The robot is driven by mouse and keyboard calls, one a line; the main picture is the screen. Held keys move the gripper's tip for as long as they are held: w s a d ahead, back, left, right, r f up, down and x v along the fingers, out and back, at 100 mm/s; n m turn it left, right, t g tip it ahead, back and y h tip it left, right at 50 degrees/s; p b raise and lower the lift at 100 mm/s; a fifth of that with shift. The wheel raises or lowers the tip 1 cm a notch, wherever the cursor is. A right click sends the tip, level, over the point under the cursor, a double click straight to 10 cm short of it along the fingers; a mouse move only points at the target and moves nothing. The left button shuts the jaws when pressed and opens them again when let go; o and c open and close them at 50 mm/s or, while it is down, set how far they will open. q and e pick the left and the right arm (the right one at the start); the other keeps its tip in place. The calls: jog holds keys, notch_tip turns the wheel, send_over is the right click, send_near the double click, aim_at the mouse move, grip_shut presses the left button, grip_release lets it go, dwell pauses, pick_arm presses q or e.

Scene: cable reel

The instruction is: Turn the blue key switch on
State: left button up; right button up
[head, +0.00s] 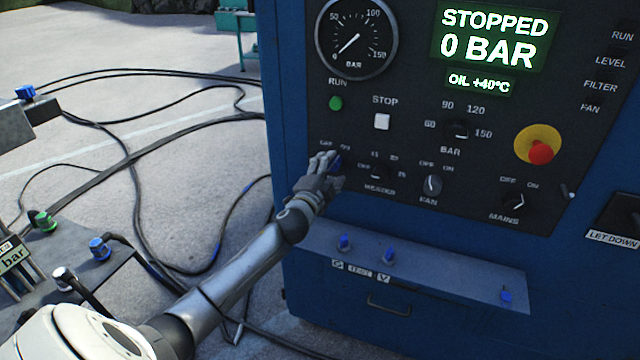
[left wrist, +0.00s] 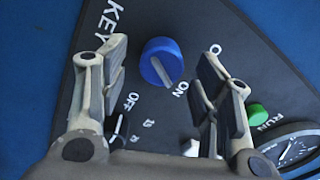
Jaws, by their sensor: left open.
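The blue key switch (left wrist: 161,62) is a round blue knob on the dark panel, beside the KEY and ON lettering in the left wrist view. The pale bar across it slants toward the ON label. My left gripper (left wrist: 164,52) is open, with one finger on each side of the knob and a visible gap to both. My right gripper is not in view.
Close by are the heater knob (head: 376,172), fan knob (head: 432,185), white STOP button (head: 382,121) and green RUN button (head: 336,103). The display (head: 490,38) reads STOPPED, 0 BAR. A ledge (head: 440,268) with blue fittings juts out below. Cables lie on the ground at left.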

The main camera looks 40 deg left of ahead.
pick_arm(q)
jog(key=v, duration=1.1)
jog(key=shift+w+a, duration=0.1)
jog(key=shift+a, duration=0.05)
jog(key=s+d+f+n+g+h, duration=0.1)
jog(key=s+f+g, duration=0.25)
jog(key=f, duration=0.95)
jog(key=s+d+f+n+g, duration=0.15)
jog(key=s+f, duration=0.35)
jog(key=f, duration=0.8)
jog(key=s+f+n+g+h, duration=0.1)
jog(key=s+f+n+g, duration=0.2)
jog(key=f, duration=0.9)
jog(key=s+d+f+n+g+h, duration=0.1)
jog(key=s+d+f+g, duration=0.15)
jog(key=s+f, duration=0.65)
jog(key=s+d+f+g, duration=0.2)
jog(key=s+d+f, duration=0.2)
jog(key=s+f, duration=0.5)
jog(key=s+d+f+n+g, duration=0.1)
jog(key=s+d+f+g, duration=0.1)
jog(key=s, duration=0.8)
jog(key=s+d+f+n+g+h, duration=0.1)
jog(key=s+d+f+g, duration=0.1)
jog(key=s+d, duration=0.3)
jog(key=s+f, duration=0.1)
jog(key=s, duration=0.3)
jog(key=shift+s+d, duration=0.2)
jog(key=shift+s, duration=0.15)
